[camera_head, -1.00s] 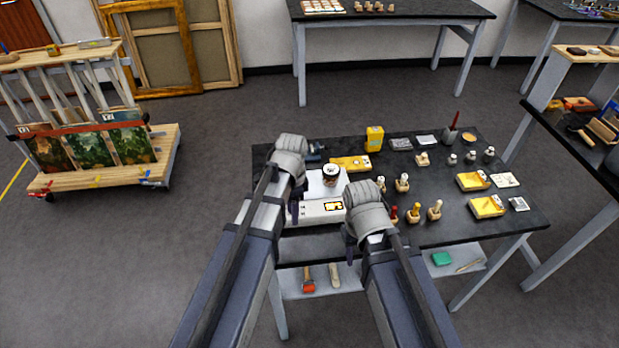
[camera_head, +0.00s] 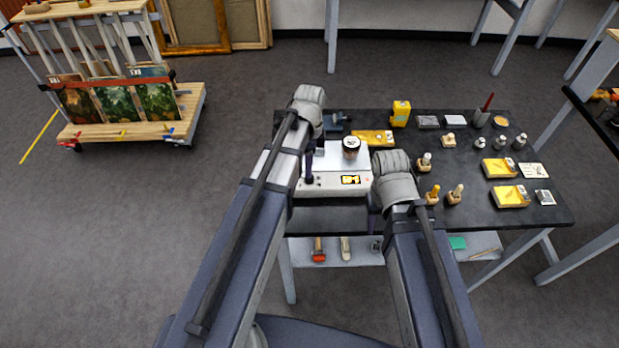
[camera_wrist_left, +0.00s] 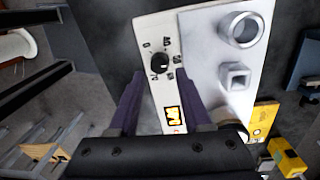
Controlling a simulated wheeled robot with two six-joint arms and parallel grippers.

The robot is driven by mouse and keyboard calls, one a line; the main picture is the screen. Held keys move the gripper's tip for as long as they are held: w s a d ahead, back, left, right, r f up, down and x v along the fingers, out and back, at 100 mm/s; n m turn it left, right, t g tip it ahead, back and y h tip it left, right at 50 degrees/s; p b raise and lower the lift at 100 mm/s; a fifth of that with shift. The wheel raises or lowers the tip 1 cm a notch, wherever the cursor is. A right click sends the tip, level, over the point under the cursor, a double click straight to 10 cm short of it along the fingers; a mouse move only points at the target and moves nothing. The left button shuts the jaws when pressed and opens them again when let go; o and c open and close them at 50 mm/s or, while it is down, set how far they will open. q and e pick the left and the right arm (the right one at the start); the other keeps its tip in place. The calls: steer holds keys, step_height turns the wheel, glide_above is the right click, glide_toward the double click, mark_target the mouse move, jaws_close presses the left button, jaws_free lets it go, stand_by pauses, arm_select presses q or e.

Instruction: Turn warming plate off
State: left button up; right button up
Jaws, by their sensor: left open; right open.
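The white warming plate (camera_head: 335,187) stands near the left front edge of the dark table, with a lit orange display (camera_head: 350,180) on its front panel. In the left wrist view, a round black knob (camera_wrist_left: 160,63) with a white mark and printed symbols around it sits on the panel (camera_wrist_left: 155,30). My left gripper (camera_head: 309,178) points down at the panel's left part. In the wrist view its open fingers (camera_wrist_left: 160,76) appear on either side of the knob; contact cannot be told. My right gripper (camera_head: 374,207) is right of the plate, mostly hidden by its wrist.
A dark-labelled jar (camera_head: 351,149) stands on the plate's top. Wooden-handled stamps (camera_head: 455,194) stand close right of my right wrist. Yellow boxes (camera_head: 510,196) lie at the table's right. A lower shelf (camera_head: 345,252) holds tools. A cart with paintings (camera_head: 125,130) stands at the left.

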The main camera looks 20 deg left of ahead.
arm_select(q)
step_height(320, 180, down, 4)
steer(key=b, duration=0.3)
steer(key=shift+s+f, duration=0.1)
steer(key=shift+f, duration=0.1)
steer(key=shift+r, duration=0.1)
jaws_close()
